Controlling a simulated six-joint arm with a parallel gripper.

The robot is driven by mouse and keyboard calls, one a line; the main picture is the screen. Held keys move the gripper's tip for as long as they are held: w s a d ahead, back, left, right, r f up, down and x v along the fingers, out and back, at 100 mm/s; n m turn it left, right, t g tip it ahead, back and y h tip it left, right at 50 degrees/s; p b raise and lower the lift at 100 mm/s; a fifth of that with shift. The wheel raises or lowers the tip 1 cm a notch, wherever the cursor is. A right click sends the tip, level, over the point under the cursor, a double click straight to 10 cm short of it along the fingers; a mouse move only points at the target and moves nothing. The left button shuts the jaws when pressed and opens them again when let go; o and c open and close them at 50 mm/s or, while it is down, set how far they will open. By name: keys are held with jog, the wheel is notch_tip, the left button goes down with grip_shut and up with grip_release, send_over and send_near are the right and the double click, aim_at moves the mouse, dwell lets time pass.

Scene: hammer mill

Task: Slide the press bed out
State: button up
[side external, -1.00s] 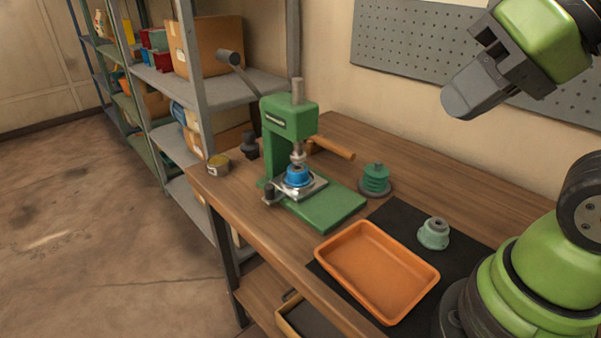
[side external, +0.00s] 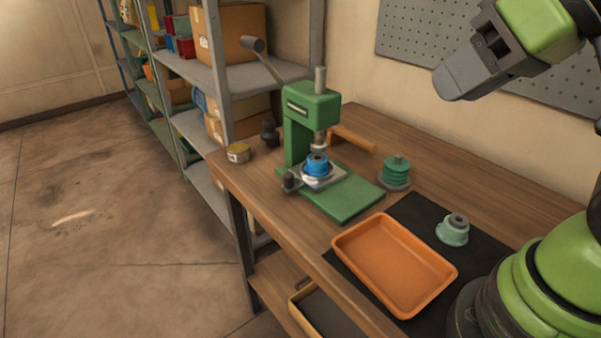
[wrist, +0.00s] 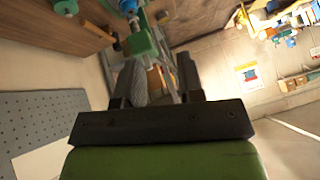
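The green arbor press (side external: 312,97) stands upright on the bench. Its press bed (side external: 335,175), a small silver plate, sits low in the frame above the green base, with a dark knob (side external: 289,184) at its front left edge. A blue part (side external: 317,165) rests on the bed beneath the ram (side external: 319,138). My gripper (side external: 449,88) is high above the bench, to the right of the press and well apart from it. In the wrist view its two fingers (wrist: 157,78) are spread with nothing held. The press (wrist: 143,45) shows beyond them, partly cut off.
An orange tray (side external: 345,246) lies partly on a black mat (side external: 418,211), with a pale green part (side external: 453,230) beside it. A dark green stacked part (side external: 396,173) stands right of the press. Shelving (side external: 228,118) stands behind.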

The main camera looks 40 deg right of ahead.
aim_at(291, 176)
jog(key=w+f+n+t+h, duration=0.1)
jog(key=w+f+n+t, duration=0.1)
jog(key=w+f+n, duration=0.5)
jog(key=w+f+n+t+h, duration=0.1)
jog(key=w+f+n, duration=0.1)
jog(key=w+n, duration=0.85)
jog(key=f+n+t, duration=0.1)
jog(key=f+n, duration=0.4)
jog(key=n, duration=0.1)
jog(key=w+a+f+n+t, duration=0.1)
jog(key=f+n, duration=0.4)
jog(key=n, duration=0.2)
jog(key=w+f+n, duration=0.1)
jog(key=f+n, duration=0.4)
jog(key=n, duration=0.1)
jog(key=shift+w+a+f+n+t, duration=0.1)
jog(key=shift+a+f+n+t, duration=0.15)
jog(key=shift+f+n+t, duration=0.15)
jog(key=x, duration=0.9)
jog(key=shift+w+f, duration=0.1)
jog(key=shift+w, duration=0.3)
grip_shut()
